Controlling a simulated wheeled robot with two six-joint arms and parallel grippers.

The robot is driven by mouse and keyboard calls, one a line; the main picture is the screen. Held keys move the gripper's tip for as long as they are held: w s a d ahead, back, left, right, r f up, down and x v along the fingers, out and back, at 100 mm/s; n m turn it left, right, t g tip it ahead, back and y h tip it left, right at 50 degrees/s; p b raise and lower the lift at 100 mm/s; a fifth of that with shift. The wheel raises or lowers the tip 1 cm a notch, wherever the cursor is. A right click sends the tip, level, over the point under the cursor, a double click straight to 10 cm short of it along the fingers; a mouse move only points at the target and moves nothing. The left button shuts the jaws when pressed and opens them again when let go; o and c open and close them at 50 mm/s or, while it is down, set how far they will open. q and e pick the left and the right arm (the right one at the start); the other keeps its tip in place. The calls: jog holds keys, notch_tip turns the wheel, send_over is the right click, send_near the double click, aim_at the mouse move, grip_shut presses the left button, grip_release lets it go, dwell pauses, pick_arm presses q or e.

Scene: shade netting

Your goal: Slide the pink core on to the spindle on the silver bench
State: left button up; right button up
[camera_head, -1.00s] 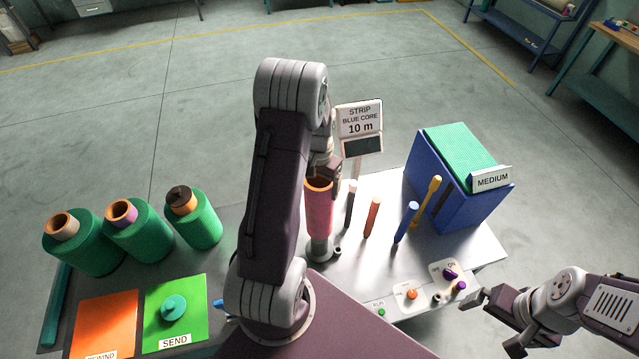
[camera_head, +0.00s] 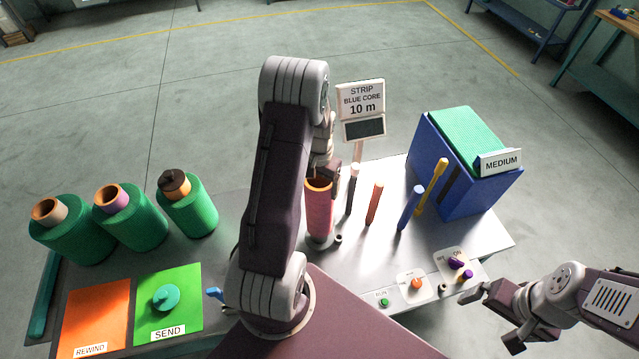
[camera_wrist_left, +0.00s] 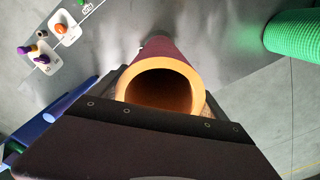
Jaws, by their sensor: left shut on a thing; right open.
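The pink core (camera_head: 319,214), a tube with an orange rim, stands upright at the middle of the silver bench (camera_head: 284,212). My left gripper (camera_head: 322,178) is shut on its upper end. My right gripper (camera_head: 487,318) is open and empty off the bench's front right corner.
Several coloured pegs, including a blue one (camera_head: 410,207), stand right of the core. A blue box (camera_head: 474,187) is behind them. Green rolls (camera_head: 188,205) stand left. A sign (camera_head: 360,99) rises behind. Knobs (camera_head: 417,283) line the front edge.

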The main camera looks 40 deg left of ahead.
pick_arm(q)
notch_tip(320, 180, down, 7)
jog(key=b, duration=0.5)
jog(key=shift+f, duration=0.15)
jog(key=o, duration=1.9)
jog(key=shift+o, duration=0.2)
notch_tip(320, 180, up, 9)
jog(key=shift+r+b, duration=0.1)
jog(key=shift+b, duration=0.9)
